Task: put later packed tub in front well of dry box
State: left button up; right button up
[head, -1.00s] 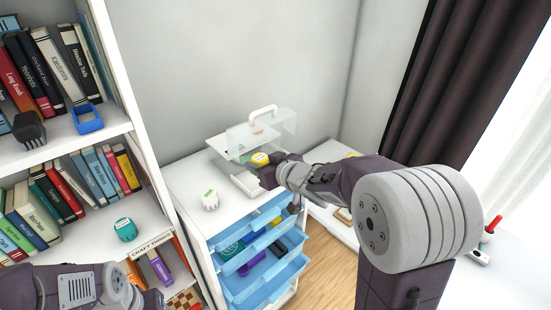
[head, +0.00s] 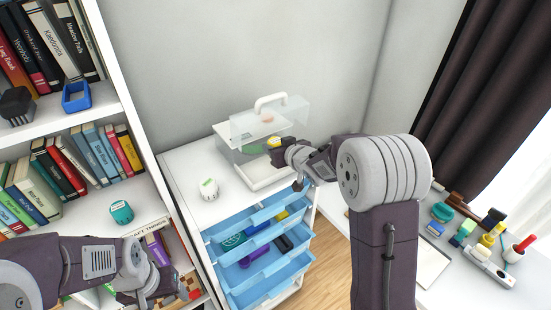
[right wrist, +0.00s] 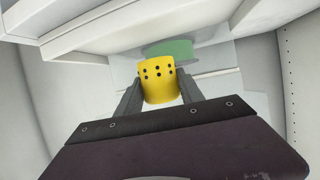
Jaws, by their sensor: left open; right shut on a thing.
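My right gripper (right wrist: 160,92) is shut on a yellow tub (right wrist: 158,84) with black dots on its side. In the head view the yellow tub (head: 274,142) shows at the front of the clear dry box (head: 240,134), which has a white handle and white base. A green round thing (right wrist: 172,48) lies beyond the tub in the right wrist view. I cannot tell which well the tub is over, or whether it touches the box. A white tub (head: 208,188) stands on the cabinet top, left of the box. My left gripper (head: 150,296) is open and empty, low at the left.
Open blue drawers (head: 262,236) with several things inside jut out below the box. A teal tub (head: 121,212) and books stand on the left shelf (head: 85,225). A desk with small items (head: 485,255) is at the right.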

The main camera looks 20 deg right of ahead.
jog(key=shift+a, duration=0.15)
jog(key=shift+f, duration=0.25)
notch_tip(320, 180, down, 3)
jog(key=shift+s, duration=0.1)
jog(key=shift+w+f, duration=0.2)
jog(key=shift+f, duration=0.15)
jog(key=shift+s, duration=0.1)
jog(key=shift+f+b, duration=0.1)
jog(key=shift+b, duration=0.3)
jog(key=o, duration=1.4)
